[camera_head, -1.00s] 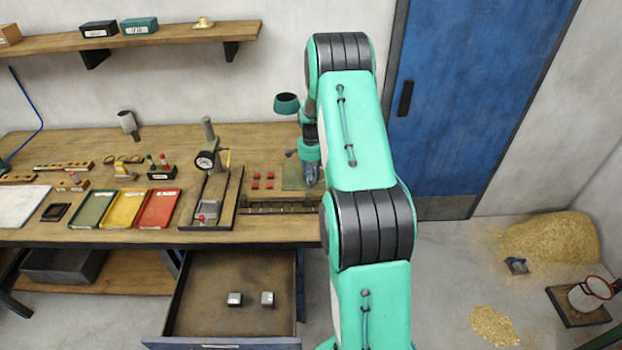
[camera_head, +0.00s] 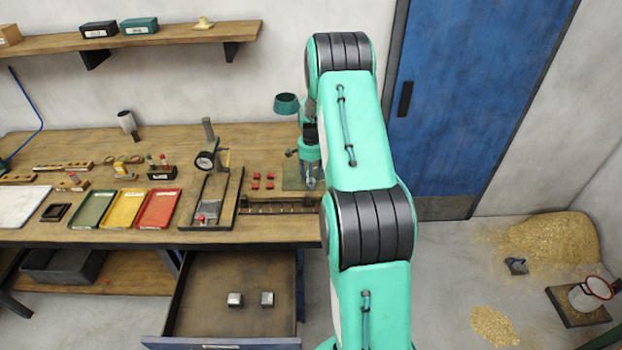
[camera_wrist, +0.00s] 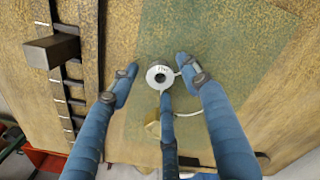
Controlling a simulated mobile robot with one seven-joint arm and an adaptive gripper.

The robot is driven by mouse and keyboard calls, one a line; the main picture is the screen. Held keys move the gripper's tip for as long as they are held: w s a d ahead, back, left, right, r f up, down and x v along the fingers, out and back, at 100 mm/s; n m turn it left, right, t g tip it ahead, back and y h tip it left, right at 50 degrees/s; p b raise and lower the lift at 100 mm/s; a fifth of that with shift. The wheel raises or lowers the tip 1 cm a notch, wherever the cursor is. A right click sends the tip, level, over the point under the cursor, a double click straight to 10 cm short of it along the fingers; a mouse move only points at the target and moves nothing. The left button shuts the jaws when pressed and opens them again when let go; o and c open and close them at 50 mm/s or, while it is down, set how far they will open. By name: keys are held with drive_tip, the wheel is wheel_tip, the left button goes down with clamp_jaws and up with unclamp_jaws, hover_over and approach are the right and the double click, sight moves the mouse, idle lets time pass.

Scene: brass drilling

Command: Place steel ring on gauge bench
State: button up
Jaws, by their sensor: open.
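A small steel ring (camera_wrist: 160,77) with dark marks on its top face lies flat on a green mat (camera_wrist: 215,72) in the wrist view. My gripper (camera_wrist: 157,72) is open, with its blue fingers spread on either side of the ring and apart from it. A third finger reaches up just below the ring. In the head view my gripper (camera_head: 309,177) is low over the mat on the wooden workbench (camera_head: 275,140), partly hidden by my arm. A dial gauge (camera_head: 205,160) on a stand is left of it on the bench.
Green, yellow and red trays (camera_head: 158,208) stand farther left. An open drawer (camera_head: 230,290) with two metal blocks is below. A brass-coloured piece (camera_wrist: 152,125) sits beside the third finger.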

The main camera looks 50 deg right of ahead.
wheel_tip(320, 180, up, 12)
drive_tip(key=p, duration=0.1)
idle(0.5)
idle(0.5)
drive_tip(key=s+a+r+n+t+h, duration=0.1)
drive_tip(key=s+a+r+n, duration=0.25)
drive_tip(key=a+r, duration=1.05)
drive_tip(key=s+a+r+n+t, duration=0.1)
drive_tip(key=s+a+r+n, duration=0.25)
drive_tip(key=a+r, duration=1)
drive_tip(key=s+a+r+n+t+y, duration=0.1)
drive_tip(key=s+a+n+t, duration=0.2)
drive_tip(key=s+a, duration=1.9)
drive_tip(key=s+n, duration=0.2)
drive_tip(key=n, duration=0.3)
drive_tip(key=shift+s+a+r+n+t, duration=0.2)
drive_tip(key=shift+r+n+t, duration=0.1)
drive_tip(key=shift+n, duration=0.1)
drive_tip(key=shift+o, duration=0.5)
drive_tip(key=shift+w, duration=0.15)
